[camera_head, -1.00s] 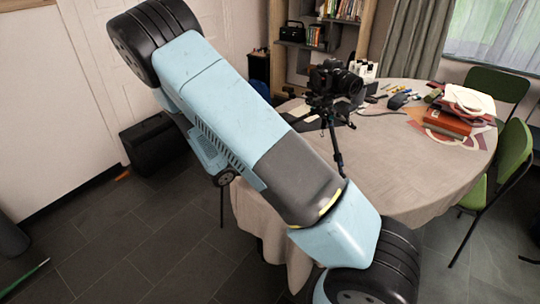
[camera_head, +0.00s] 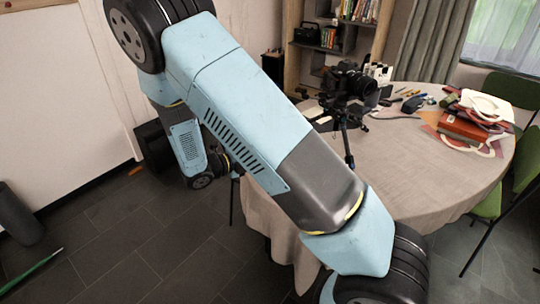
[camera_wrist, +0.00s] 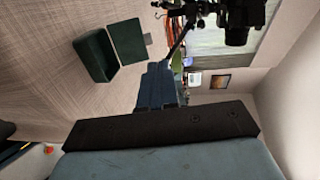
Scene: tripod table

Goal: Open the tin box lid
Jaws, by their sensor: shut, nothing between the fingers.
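The dark green tin box (camera_wrist: 93,56) stands on the tablecloth in the upper left of the wrist view, which is turned sideways. A flat dark green panel, seemingly its lid (camera_wrist: 127,41), stands out from one edge, and the box's dark inside shows, so the box looks open. My gripper (camera_wrist: 159,68) is shut and empty, its blue-grey fingers beside the box and lid in the picture, apparently apart from them. In the head view the box and gripper are hidden behind my arm.
A camera on a small tripod (camera_head: 347,85) stands on the round table (camera_head: 430,178) close by; its leg shows near my fingers in the wrist view. Pens, red books (camera_head: 462,127) and a white-handled bag lie farther right. Green chairs (camera_head: 490,203) flank the table.

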